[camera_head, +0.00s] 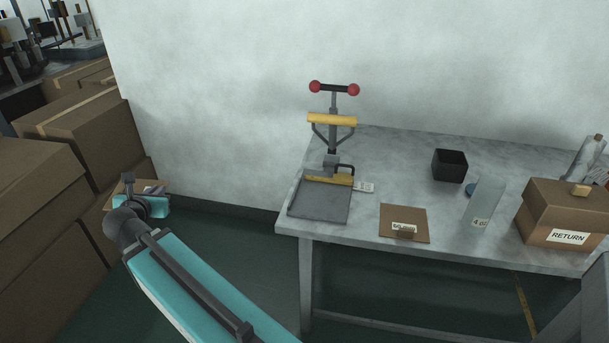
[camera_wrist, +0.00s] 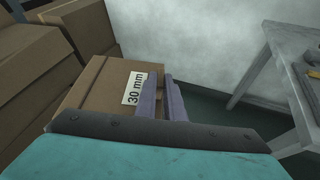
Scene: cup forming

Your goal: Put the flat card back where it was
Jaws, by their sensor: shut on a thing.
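My gripper (camera_wrist: 162,92) is shut on a flat brown card (camera_wrist: 98,88) with a white label reading "30 mm". The fingers close at the card's right side in the wrist view; the exact grip spot is hidden. In the head view my gripper (camera_head: 154,189) is at the left, clear of the table, and the held card (camera_head: 116,190) shows partly behind it. Another flat brown card (camera_head: 416,217), with a white label too small to read and a small brown block, lies on the table's front part.
The grey table (camera_head: 375,172) bears a press (camera_head: 333,150) with a dark base plate, a black open box (camera_head: 450,166), a pale upright block (camera_head: 484,205) and a "RETURN" box (camera_head: 563,213). Large cartons (camera_head: 90,140) stand at the left. Bare table shows between press and black box.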

